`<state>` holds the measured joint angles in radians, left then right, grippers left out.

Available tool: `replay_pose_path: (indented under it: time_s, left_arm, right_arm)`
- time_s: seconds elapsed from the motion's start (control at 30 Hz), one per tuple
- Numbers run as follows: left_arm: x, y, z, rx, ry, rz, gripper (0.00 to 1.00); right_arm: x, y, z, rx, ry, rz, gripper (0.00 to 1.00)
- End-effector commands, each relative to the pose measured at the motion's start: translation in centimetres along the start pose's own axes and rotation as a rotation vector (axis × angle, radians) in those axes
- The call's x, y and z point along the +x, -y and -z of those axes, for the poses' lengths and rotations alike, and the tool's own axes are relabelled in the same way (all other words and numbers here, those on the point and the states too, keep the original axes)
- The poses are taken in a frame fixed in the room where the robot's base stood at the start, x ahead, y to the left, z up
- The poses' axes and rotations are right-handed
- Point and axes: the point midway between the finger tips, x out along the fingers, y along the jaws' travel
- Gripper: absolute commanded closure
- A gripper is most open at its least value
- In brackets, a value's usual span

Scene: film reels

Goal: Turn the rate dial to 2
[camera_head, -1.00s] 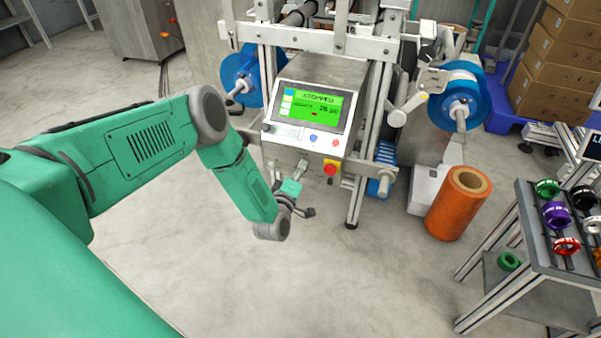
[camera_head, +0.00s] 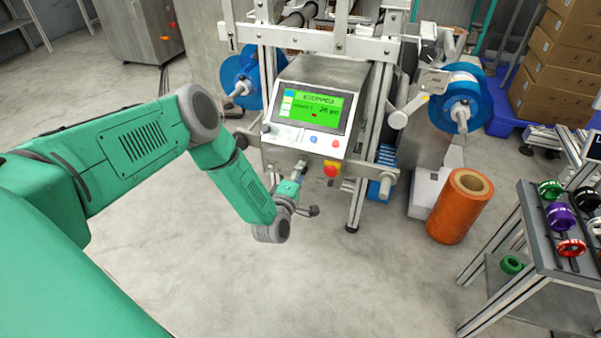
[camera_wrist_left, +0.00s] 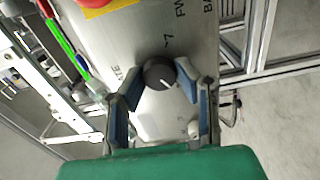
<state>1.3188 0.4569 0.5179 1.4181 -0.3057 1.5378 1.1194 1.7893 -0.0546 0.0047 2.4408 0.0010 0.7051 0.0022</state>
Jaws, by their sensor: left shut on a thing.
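The black rate dial (camera_wrist_left: 159,73) sits on a grey metal panel in the left wrist view, with a white pointer line on its face. A "7" is printed near it; other marks are hidden or too small to read. My left gripper (camera_wrist_left: 158,85) has a finger on each side of the dial and is shut on it. In the head view the left gripper (camera_head: 299,191) is at the front of the machine's control box, below the screen (camera_head: 313,109). The dial is hidden there. My right gripper is not in view.
A red emergency button on a yellow base (camera_head: 331,169) is close to the left gripper. An orange roll (camera_head: 459,206) stands on the floor at right, near a rack (camera_head: 545,240) of coloured rings. The floor in front is clear.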

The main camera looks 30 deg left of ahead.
Motion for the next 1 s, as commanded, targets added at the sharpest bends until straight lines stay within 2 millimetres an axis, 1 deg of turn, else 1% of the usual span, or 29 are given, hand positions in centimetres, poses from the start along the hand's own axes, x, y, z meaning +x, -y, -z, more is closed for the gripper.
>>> replay_pose_path:
  time_s: [0.03,0.07,0.1,0.13,0.17,0.43,0.57,0.67,0.9,1.0]
  left_arm:
    - [-0.6,0.8,-0.1,0.002,0.005,0.019,1.0]
    - [-0.6,0.8,-0.1,0.002,0.005,0.019,1.0]
    - [-0.6,0.8,-0.1,0.002,0.005,0.019,0.69]
    - [-0.6,0.8,0.0,0.003,0.004,0.019,0.58]
    - [-0.5,0.8,0.0,0.003,0.004,0.018,0.52]
    - [-0.3,0.3,0.0,0.002,0.001,0.007,0.52]
    - [-0.9,0.3,0.0,0.001,0.001,0.007,0.52]
    - [-2.3,0.3,0.0,0.0,0.002,0.008,0.52]
    - [-7.5,0.5,0.1,0.001,0.002,0.013,0.52]
    - [-9.4,0.5,0.0,0.0,0.003,0.013,0.52]
  right_arm:
    - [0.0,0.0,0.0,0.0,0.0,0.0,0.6]
    - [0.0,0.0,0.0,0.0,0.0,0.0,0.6]
    - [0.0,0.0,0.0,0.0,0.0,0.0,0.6]
    - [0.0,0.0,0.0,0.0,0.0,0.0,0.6]
    - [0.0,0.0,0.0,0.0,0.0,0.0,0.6]
    - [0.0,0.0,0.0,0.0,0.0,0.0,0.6]
    - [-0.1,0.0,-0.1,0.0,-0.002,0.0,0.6]
    - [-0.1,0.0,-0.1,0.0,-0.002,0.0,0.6]
    - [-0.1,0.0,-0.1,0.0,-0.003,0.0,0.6]
    - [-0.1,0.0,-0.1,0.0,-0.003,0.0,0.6]
